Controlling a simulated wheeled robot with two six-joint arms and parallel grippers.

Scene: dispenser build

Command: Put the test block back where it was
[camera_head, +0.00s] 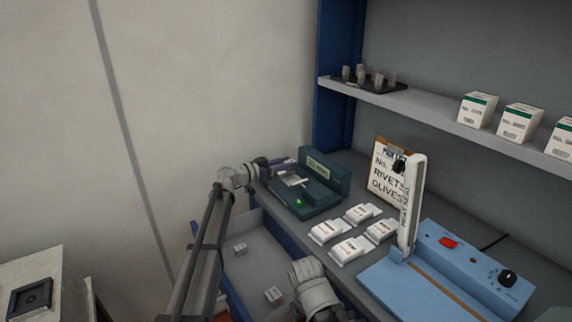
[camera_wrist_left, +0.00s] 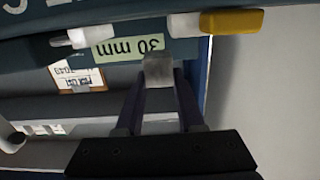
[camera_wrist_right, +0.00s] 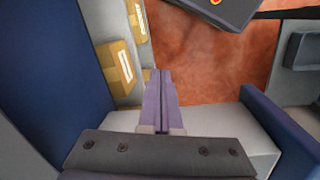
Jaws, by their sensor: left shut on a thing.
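The test block, a small grey metal cube (camera_wrist_left: 158,69), is between the fingertips of my left gripper (camera_head: 284,165) in the left wrist view. The gripper is shut on it. In the head view, those purple fingers are at the left side of a dark green device (camera_head: 330,178) with a display and a lit green lamp; I cannot make out the block there. In the left wrist view, a "30 mm" label (camera_wrist_left: 127,47) on a dark green surface is just beyond the block; I cannot tell whether they touch. My right gripper (camera_wrist_right: 160,75) is shut and empty.
Several white packets (camera_head: 352,250) lie on the bench beside a blue sealer (camera_head: 445,275) with a raised white arm. A clipboard (camera_head: 390,170) stands behind. An open drawer (camera_head: 258,272) holds small boxes. A shelf above carries a dark tray (camera_head: 378,86) and white cartons (camera_head: 518,122).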

